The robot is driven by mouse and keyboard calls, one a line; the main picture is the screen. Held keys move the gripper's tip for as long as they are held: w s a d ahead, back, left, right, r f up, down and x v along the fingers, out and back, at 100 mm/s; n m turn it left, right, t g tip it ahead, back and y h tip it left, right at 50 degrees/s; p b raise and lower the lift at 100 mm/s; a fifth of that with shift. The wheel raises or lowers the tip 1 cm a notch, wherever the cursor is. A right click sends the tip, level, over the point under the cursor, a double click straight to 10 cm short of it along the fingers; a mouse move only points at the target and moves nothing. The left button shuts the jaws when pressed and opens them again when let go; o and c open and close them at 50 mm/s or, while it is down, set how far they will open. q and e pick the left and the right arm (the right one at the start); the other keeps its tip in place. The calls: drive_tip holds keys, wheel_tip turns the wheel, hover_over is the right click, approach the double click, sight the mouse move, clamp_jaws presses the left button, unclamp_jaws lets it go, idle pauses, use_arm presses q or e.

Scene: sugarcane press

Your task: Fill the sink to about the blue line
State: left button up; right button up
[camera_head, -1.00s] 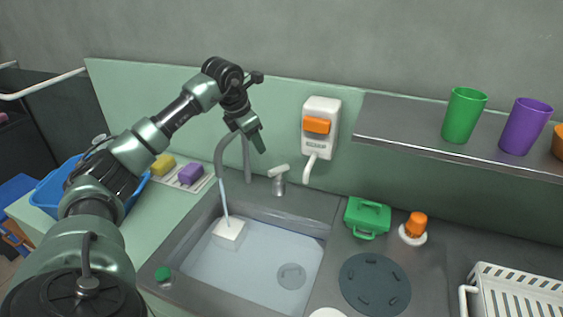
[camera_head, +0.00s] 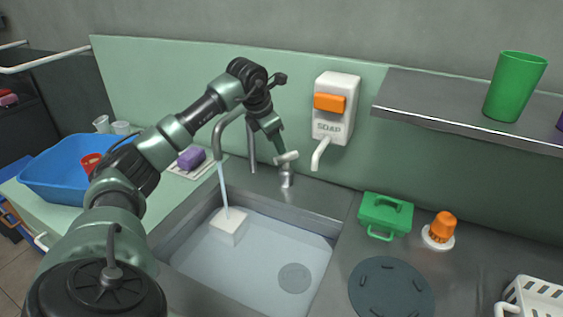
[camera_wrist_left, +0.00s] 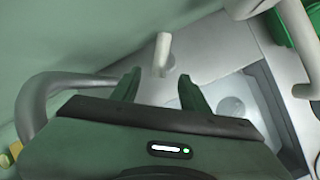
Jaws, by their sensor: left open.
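The sink (camera_head: 317,244) holds clear water, and a stream runs from the curved faucet spout (camera_head: 217,140) onto a white block (camera_head: 229,226) in the basin. I cannot make out a blue line. The tap handle (camera_head: 286,158) is a pale lever on a short metal post behind the sink. My left gripper (camera_head: 279,147) is at the lever in the head view. In the left wrist view its open green fingers (camera_wrist_left: 160,91) point toward the lever (camera_wrist_left: 162,52), which lies ahead of the gap between them. Contact cannot be told. My right gripper is not in view.
A soap dispenser (camera_head: 334,110) hangs on the wall right of the tap, its spout low. A green box (camera_head: 385,215) and an orange-topped item (camera_head: 441,229) stand right of the sink. A blue tub (camera_head: 62,173) sits left. A shelf (camera_head: 430,105) juts out at right.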

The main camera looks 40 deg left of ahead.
sight(281, 157)
use_arm(q)
drive_tip(key=p+x, duration=0.1)
drive_tip(key=x, duration=0.6)
drive_tip(key=shift+f, duration=0.25)
clamp_jaws()
